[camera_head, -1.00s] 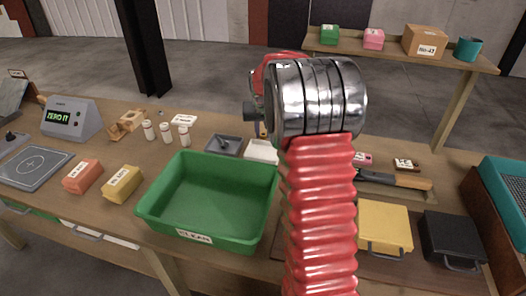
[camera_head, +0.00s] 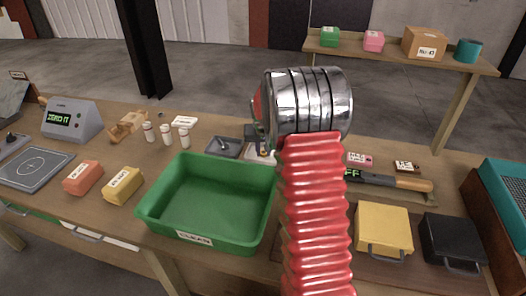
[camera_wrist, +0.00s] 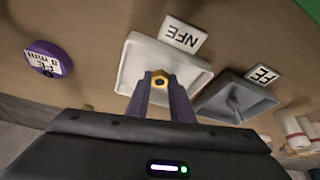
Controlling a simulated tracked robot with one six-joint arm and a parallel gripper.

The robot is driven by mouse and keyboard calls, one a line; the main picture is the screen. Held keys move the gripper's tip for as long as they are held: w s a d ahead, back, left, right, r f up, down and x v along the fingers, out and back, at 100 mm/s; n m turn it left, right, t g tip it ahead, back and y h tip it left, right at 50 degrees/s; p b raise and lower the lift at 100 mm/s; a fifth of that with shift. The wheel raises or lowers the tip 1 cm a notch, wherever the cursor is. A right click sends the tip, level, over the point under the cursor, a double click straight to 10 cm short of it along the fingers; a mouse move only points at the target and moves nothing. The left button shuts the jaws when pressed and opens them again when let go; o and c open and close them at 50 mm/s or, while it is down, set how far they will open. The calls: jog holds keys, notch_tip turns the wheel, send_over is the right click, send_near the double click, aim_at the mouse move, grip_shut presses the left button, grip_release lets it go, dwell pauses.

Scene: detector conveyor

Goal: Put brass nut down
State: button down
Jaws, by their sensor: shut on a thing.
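In the wrist view my gripper (camera_wrist: 160,92) is shut on the brass nut (camera_wrist: 159,82), held between the tips of its two purple fingers. The white tray (camera_wrist: 133,62), by a card reading NFE (camera_wrist: 183,37), lies behind the nut and fingers. I cannot tell how high the nut is above it. The grey tray (camera_wrist: 232,92), by an FE card (camera_wrist: 264,75), is to the right. In the head view my arm hides most of the gripper and part of the white tray (camera_head: 254,158); the grey tray (camera_head: 222,147) shows to its left.
A green CLEAN bin (camera_head: 180,237) stands in front of the trays. A purple disc (camera_wrist: 42,57) marked 8 mm lies left in the wrist view. White bottles (camera_head: 166,134) stand left of the grey tray. A detector (camera_head: 388,181) with a wooden handle lies to the right.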

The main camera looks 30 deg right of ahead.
jog(key=shift+f, duration=0.1)
jog(key=c, duration=1.6)
grip_release()
jog(key=shift+o, duration=0.2)
jog(key=v, duration=1.2)
jog(key=shift+s, duration=0.1)
